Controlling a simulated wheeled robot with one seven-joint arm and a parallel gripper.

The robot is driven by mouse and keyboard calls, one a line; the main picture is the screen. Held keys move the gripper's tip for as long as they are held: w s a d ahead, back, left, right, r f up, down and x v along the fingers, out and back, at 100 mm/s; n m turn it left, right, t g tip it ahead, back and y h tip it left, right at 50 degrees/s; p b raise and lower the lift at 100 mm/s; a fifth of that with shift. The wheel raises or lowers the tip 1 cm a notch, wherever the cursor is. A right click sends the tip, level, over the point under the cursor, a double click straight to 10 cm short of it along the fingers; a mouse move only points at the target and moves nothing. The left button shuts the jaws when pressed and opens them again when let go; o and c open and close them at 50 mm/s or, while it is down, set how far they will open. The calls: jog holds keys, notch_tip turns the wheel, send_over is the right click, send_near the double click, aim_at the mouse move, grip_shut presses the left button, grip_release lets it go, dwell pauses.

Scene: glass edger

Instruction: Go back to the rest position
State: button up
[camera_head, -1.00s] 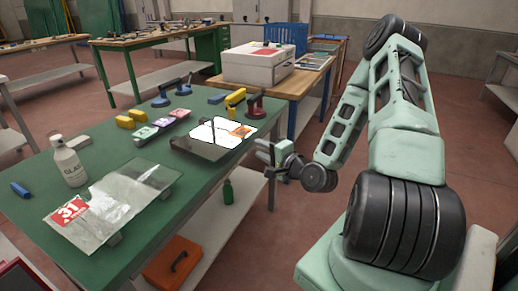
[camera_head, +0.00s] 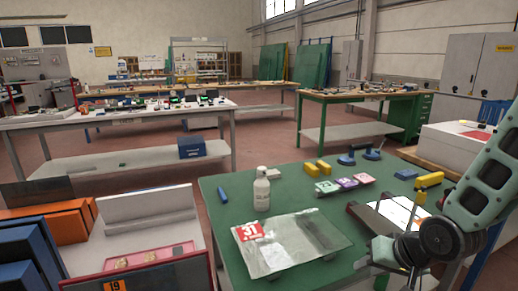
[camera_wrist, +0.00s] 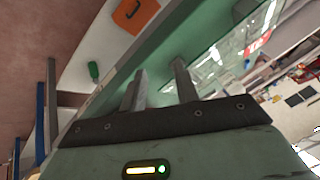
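My gripper (camera_head: 376,256) shows at the lower right of the head view, in front of the right edge of the green-topped table (camera_head: 222,205). In the wrist view my gripper (camera_wrist: 159,68) has its two fingers apart with nothing between them, so it is open and empty. The table's green edge and a glass sheet (camera_wrist: 208,66) lie beyond the fingers. My arm reaches in from the right of the head view and covers part of the table's right side.
On the table are a white bottle (camera_head: 262,190), a glass sheet with a red label (camera_head: 253,232), yellow blocks (camera_head: 323,167) and a dark tray (camera_head: 363,217). A white box (camera_head: 450,143) stands right. Orange and blue boxes (camera_head: 52,222) are at left. Open floor (camera_head: 265,140) lies behind.

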jog(key=s+a+r+n+g, duration=0.1)
jog(key=s+a+r+n, duration=0.2)
jog(key=s, duration=0.3)
jog(key=s+a+r+n+g+h+p, duration=0.1)
jog(key=s+a+r+n+g, duration=0.1)
jog(key=s, duration=0.4)
jog(key=s+a+r+n+g+h, duration=0.1)
jog(key=s+a+r+n+g, duration=0.1)
jog(key=s+a+r, duration=0.4)
jog(key=shift+s+n+p, duration=0.35)
jog(key=shift+n+p, duration=0.05)
jog(key=shift+n, duration=0.5)
jog(key=shift+s+a+r+n+g+h, duration=0.1)
jog(key=shift+s+r+n+g+h, duration=0.15)
jog(key=shift+s, duration=0.4)
jog(key=shift+s+a+r+n+g+h, duration=0.15)
jog(key=shift+s+r+g, duration=0.15)
jog(key=shift+s, duration=0.3)
jog(key=c, duration=0.5)
jog(key=shift+s, duration=0.1)
grip_shut()
